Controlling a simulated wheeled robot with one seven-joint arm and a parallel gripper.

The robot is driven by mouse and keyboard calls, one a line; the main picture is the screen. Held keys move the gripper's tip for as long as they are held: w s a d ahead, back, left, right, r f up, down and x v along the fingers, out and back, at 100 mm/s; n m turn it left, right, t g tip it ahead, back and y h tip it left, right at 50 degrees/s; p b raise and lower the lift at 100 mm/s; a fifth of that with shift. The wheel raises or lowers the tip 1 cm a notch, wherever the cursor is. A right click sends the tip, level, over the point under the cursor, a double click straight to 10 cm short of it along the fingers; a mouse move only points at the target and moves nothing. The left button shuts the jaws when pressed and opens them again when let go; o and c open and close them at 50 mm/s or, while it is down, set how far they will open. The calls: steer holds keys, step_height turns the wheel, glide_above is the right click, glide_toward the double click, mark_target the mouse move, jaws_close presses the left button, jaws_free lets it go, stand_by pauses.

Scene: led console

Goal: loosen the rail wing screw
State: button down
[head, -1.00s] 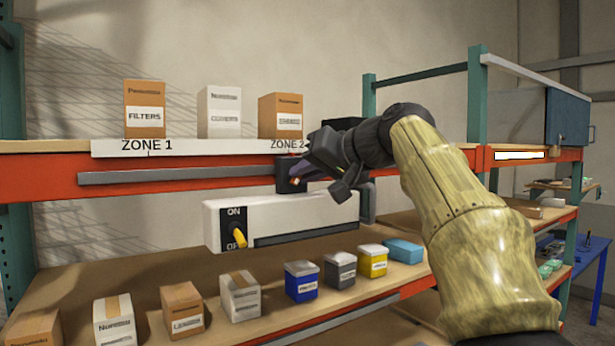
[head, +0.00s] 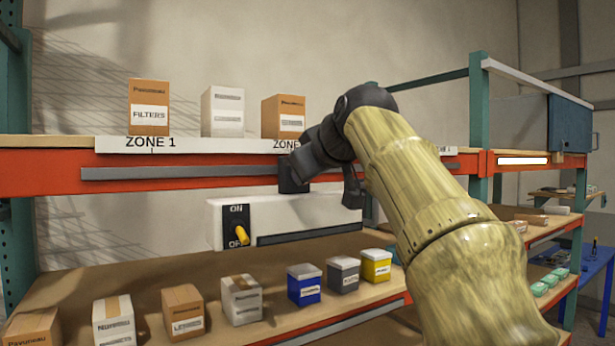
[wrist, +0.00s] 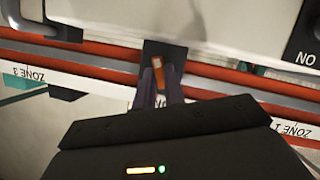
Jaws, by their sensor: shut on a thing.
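In the head view the clamp block (head: 292,178) sits on the grey rail (head: 190,172) along the orange shelf beam. My dark wrist covers the screw and fingertips there. The white console (head: 335,210) hangs below the block, with a yellow switch handle (head: 242,234) near OFF.
Boxes marked FILTERS (head: 149,107) and others stand on the upper shelf above the zone strip. Several cartons and small coloured boxes (head: 304,284) line the lower shelf. A teal upright (head: 478,120) stands right of my arm.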

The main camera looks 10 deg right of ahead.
steer(key=n, duration=0.1)
steer(key=n+t+h+b, duration=0.1)
steer(key=shift+a+f+n+b, duration=0.2)
steer(key=shift+a+n+b, duration=0.05)
steer(key=shift+n+b, duration=0.05)
steer(key=n+t+h+b, duration=0.1)
steer(key=n+b, duration=0.1)
steer(key=shift+s+f+n+h, duration=0.1)
steer(key=shift+n+h, duration=0.2)
steer(key=shift+h, duration=0.1)
steer(key=n+t+b, duration=0.1)
steer(key=n+b, duration=0.1)
steer(key=n, duration=0.1)
steer(key=shift+a+f+t+h, duration=0.1)
steer(key=shift+t+h, duration=0.2)
steer(key=shift+n+t+b, duration=0.4)
steer(key=shift+n+b, duration=0.1)
steer(key=shift+n, duration=0.5)
steer(key=shift+s, duration=0.1)
steer(key=c, duration=1.6)
jaws_free()
steer(key=shift+o, duration=0.7)
steer(key=shift+w, duration=0.3)
steer(key=shift+s, duration=0.1)
